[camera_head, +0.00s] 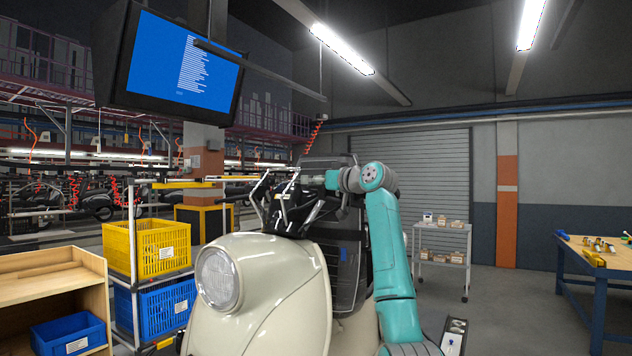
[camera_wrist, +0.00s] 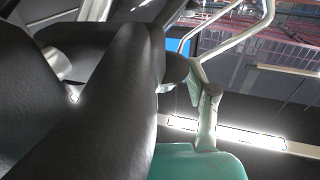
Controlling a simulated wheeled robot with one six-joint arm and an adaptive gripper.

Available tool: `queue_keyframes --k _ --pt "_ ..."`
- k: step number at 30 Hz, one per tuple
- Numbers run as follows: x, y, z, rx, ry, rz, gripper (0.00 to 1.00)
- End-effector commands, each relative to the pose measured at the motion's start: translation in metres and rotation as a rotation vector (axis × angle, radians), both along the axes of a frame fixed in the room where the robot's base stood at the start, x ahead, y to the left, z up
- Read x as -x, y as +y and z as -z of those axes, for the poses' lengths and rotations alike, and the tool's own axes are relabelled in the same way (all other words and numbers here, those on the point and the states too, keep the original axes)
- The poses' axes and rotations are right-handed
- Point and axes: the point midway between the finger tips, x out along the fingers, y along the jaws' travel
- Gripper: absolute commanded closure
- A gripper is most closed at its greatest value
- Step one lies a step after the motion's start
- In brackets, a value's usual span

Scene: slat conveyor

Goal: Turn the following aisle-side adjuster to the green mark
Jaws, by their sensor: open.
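A cream scooter body (camera_head: 270,290) with a round headlight (camera_head: 218,279) stands close in front of me. Its handlebar (camera_head: 262,190) and dark parts rise behind the headlight. My teal arm reaches up on the scooter's right side and bends over toward its dark upright section (camera_head: 335,265). My gripper (camera_head: 342,208) is at the arm's end, small and dark against the black parts there; it is open, and I see nothing held. The wrist view is filled at left by large black surfaces close to the lens, with teal at the bottom. I cannot make out an adjuster or a green mark.
A hanging screen (camera_head: 180,65) is at upper left. Yellow (camera_head: 160,247) and blue (camera_head: 160,305) crates stand on a rack left of the scooter, near a wooden shelf (camera_head: 45,268). A cart (camera_head: 443,255) and a workbench (camera_head: 605,262) stand at right, with open floor between.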

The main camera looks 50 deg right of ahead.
Motion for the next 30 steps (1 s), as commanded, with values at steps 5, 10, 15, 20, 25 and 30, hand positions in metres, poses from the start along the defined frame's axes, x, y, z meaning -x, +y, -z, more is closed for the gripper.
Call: queue_keyframes --k 5,10,15,20,25,30 --pt "0.0002 -0.0001 0.0001 0.000 0.000 0.000 0.64" --pt "0.0003 0.0000 0.0002 0.000 0.000 0.000 1.00" --pt "-0.0001 0.0005 0.0004 0.000 0.001 0.007 1.00" --pt "-0.0013 0.0010 0.0015 0.002 0.004 0.071 1.00" --pt "-0.0017 0.0015 0.0017 0.003 0.004 0.176 1.00" --pt "-0.0019 0.0015 0.0017 0.004 0.004 0.279 1.00"
